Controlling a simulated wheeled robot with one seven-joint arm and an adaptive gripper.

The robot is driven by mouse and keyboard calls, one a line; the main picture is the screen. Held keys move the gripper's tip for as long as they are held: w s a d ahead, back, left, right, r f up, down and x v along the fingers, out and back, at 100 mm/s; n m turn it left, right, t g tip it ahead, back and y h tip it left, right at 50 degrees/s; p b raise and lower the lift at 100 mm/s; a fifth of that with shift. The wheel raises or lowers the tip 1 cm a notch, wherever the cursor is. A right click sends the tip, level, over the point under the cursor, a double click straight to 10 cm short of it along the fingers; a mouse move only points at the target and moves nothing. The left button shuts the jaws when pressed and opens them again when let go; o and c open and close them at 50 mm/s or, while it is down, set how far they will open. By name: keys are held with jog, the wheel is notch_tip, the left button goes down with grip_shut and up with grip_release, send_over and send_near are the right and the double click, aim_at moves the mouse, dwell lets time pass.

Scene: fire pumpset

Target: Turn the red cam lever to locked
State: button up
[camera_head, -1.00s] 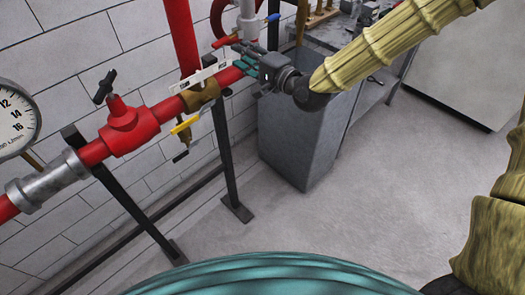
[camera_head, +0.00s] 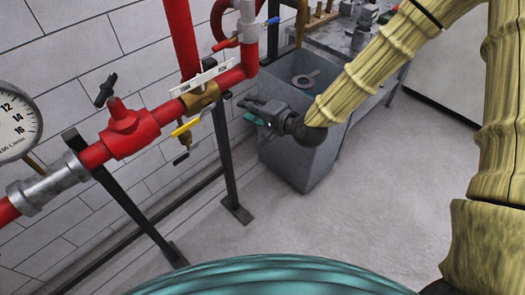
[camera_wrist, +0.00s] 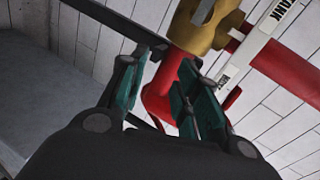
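The red cam lever (camera_head: 224,44) sticks out to the left of a grey coupling (camera_head: 249,30) on the upper red pipe in the head view. A blue lever (camera_head: 271,20) sticks out on the coupling's other side. My gripper (camera_head: 251,111) hangs below and to the right of the brass valve, apart from the red lever. In the wrist view my gripper (camera_wrist: 158,72) shows its green-padded fingers spread, with red piping behind the gap. I see nothing held. I cannot make out the red cam lever for certain in the wrist view.
A red fitting (camera_head: 128,130) with a black handle is on the left. A grey bin (camera_head: 290,155) stands behind my gripper. Open floor lies to the right.

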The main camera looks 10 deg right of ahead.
jog(key=s+d+f+n+g+h, duration=0.1)
jog(key=s+d+f+g+h, duration=0.1)
jog(key=s+f, duration=0.5)
notch_tip(320, 180, down, 5)
jog(key=shift+f+n+g, duration=0.1)
jog(key=shift+n+g, duration=0.3)
jog(key=shift+g, duration=0.1)
jog(key=shift+d, duration=0.1)
jog(key=shift+c, duration=0.2)
grip_shut()
notch_tip(320, 180, up, 33)
jog(key=n+t+y+b, duration=0.1)
jog(key=n+t+y, duration=0.65)
jog(key=n, duration=0.85)
send_over(224, 41)
jog(key=s, duration=0.5)
jog(key=shift+t, duration=0.45)
jog(key=shift+w+f+p, duration=0.25)
jog(key=shift+f+p, duration=0.15)
jog(key=shift+f, duration=0.7)
jog(key=shift+w+f+p, duration=0.2)
jog(key=shift+f+p, duration=0.15)
jog(key=shift+f, duration=0.75)
